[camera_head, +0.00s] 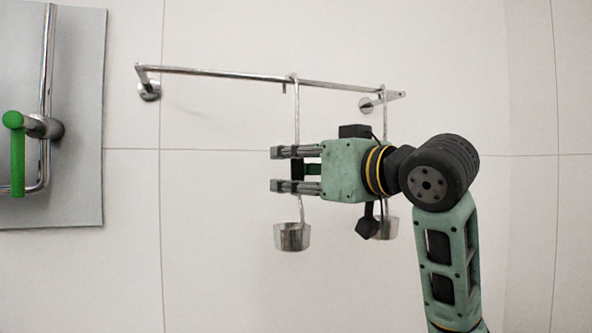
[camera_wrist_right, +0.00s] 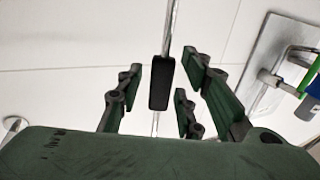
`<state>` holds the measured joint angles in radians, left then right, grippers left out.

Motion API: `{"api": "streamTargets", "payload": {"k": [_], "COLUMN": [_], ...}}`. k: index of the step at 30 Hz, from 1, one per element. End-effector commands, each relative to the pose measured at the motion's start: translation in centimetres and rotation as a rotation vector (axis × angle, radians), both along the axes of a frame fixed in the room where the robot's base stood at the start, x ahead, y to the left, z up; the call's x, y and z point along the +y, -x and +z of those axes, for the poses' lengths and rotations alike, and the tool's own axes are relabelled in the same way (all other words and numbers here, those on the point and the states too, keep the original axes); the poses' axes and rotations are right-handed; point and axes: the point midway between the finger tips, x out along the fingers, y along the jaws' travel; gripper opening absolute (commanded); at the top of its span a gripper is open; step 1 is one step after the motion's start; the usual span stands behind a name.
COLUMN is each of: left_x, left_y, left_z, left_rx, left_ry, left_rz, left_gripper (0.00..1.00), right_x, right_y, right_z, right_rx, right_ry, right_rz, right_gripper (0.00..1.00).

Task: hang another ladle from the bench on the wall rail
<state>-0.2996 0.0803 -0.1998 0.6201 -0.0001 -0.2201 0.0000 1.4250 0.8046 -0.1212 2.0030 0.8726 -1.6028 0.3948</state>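A steel ladle (camera_head: 292,237) hangs upright, its hooked top over the wall rail (camera_head: 220,73). My right gripper (camera_head: 283,168) is open around the middle of its handle. In the right wrist view, the ladle's black grip (camera_wrist_right: 161,83) stands between my right gripper's spread fingers (camera_wrist_right: 158,100), with gaps on both sides. A second ladle (camera_head: 386,229) hangs farther right near the rail's right end, partly hidden behind my right gripper and arm. My left gripper and the bench are not in view.
A grey panel (camera_head: 75,120) with a steel pipe and a green-handled valve (camera_head: 15,150) is on the wall at the left. The rail between its left bracket (camera_head: 149,91) and the nearer ladle is bare. The wall below it is clear.

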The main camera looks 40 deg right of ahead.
Motion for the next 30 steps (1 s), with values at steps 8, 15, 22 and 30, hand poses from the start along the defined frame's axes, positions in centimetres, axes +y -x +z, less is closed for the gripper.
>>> {"api": "streamTargets", "payload": {"k": [8, 15, 22, 30], "left_x": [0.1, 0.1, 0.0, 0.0], "left_y": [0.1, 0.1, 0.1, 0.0], "left_z": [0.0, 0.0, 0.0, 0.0], "left_rx": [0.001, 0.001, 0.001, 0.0], "left_ry": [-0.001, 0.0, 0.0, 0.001], "left_rz": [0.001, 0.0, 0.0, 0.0], "left_gripper": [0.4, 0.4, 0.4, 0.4], "right_x": [0.0, -0.4, -0.9, -1.4], "right_y": [0.0, 2.3, 7.3, 11.2], "right_z": [-0.1, 0.0, 0.1, 0.0], "right_rx": [0.004, -0.001, -0.003, -0.001], "right_ry": [0.0, 0.0, 0.002, 0.0], "right_rz": [0.0, -0.002, -0.003, -0.001], "right_gripper": [0.38, 0.38, 0.38, 0.38]}}
